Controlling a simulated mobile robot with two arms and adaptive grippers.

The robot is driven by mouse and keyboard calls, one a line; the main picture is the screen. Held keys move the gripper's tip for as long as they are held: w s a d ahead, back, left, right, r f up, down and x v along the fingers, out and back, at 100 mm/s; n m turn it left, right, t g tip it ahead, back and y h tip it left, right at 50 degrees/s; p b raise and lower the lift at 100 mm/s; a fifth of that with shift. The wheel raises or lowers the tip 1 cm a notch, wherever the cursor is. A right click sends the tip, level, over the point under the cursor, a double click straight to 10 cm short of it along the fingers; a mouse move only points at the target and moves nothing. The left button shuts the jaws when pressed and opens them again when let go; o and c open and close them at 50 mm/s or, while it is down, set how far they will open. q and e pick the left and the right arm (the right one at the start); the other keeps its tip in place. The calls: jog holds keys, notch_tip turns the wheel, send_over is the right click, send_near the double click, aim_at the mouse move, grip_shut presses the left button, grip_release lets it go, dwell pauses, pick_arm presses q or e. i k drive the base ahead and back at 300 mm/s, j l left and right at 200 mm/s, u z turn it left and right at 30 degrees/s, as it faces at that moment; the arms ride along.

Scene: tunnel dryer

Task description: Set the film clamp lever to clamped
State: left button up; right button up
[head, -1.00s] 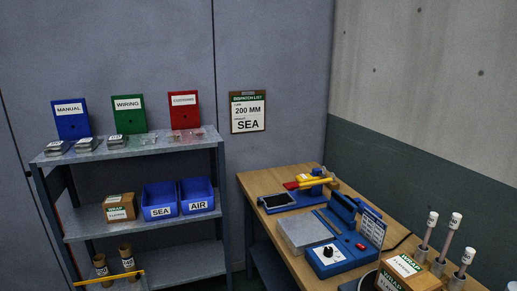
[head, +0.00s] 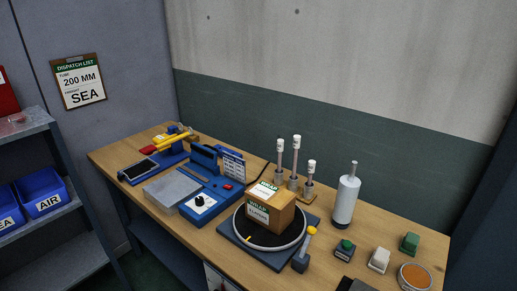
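A small lever with a yellow knob (head: 312,231) on a dark grey base (head: 300,264) stands at the front right edge of the turntable (head: 241,238); it looks like the film clamp lever. It leans up and to the right; I cannot read any mark for its setting. A brown carton (head: 285,214) with green and white labels sits on the turntable. A white roll on a spindle (head: 346,203), perhaps film, stands upright behind and to the right.
A blue sealer with a dial (head: 203,207) and a grey plate (head: 172,195) lie left of the turntable. Capped posts (head: 297,160) stand behind it. A green button box (head: 345,250), a white block (head: 379,260) and an orange-topped round tin (head: 414,277) are at right.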

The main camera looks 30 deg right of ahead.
aim_at(312, 230)
jog(key=z, duration=1.35)
